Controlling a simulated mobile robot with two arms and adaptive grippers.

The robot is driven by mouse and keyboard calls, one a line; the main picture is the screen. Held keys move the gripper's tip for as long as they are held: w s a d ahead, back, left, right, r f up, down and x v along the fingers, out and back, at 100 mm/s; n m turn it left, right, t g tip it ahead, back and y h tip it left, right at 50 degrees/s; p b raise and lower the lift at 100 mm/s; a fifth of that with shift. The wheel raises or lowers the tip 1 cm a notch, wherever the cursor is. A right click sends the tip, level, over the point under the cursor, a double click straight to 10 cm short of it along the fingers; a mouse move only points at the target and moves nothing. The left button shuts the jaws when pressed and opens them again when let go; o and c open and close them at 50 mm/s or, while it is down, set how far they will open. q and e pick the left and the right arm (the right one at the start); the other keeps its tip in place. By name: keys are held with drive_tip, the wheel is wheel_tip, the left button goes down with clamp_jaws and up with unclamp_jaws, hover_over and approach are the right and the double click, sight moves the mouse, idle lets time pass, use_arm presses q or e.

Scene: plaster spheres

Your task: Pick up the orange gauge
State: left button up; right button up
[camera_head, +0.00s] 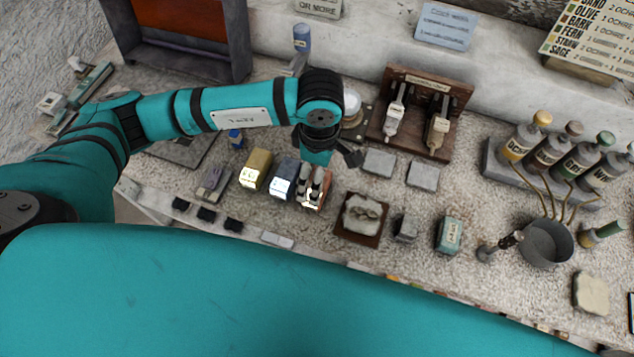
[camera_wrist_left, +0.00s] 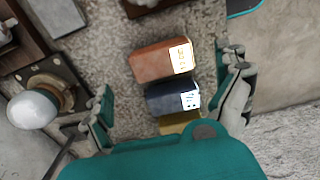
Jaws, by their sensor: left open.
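The orange gauge is a rust-orange block with a pale label (camera_wrist_left: 158,62), in the upper middle of the left wrist view. In the head view the orange gauge (camera_head: 312,202) is at the right end of a row of blocks, partly hidden by my gripper. My left gripper (camera_wrist_left: 170,103) is open and empty, its fingers spread wide left and right of the row in the wrist view. In the head view the left gripper (camera_head: 322,172) hangs above the orange gauge. The height gap is hard to tell. My right gripper is not in view.
A dark blue block (camera_head: 283,178) sits close beside the orange one, then an ochre block (camera_head: 255,168). A wooden tray with a pale stone (camera_head: 346,232) stands to the right. A white knob on a round base (camera_wrist_left: 33,110) is left of the fingers in the wrist view.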

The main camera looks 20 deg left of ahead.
use_arm(q)
drive_tip(key=shift+f, duration=0.7)
drive_tip(key=shift+f+p, duration=0.25)
drive_tip(key=shift+p, duration=0.1)
drive_tip(key=f+p, duration=0.2)
drive_tip(key=f, duration=0.1)
drive_tip(key=shift+a+f, duration=0.2)
drive_tip(key=shift+f, duration=0.7)
drive_tip(key=c, duration=1.1)
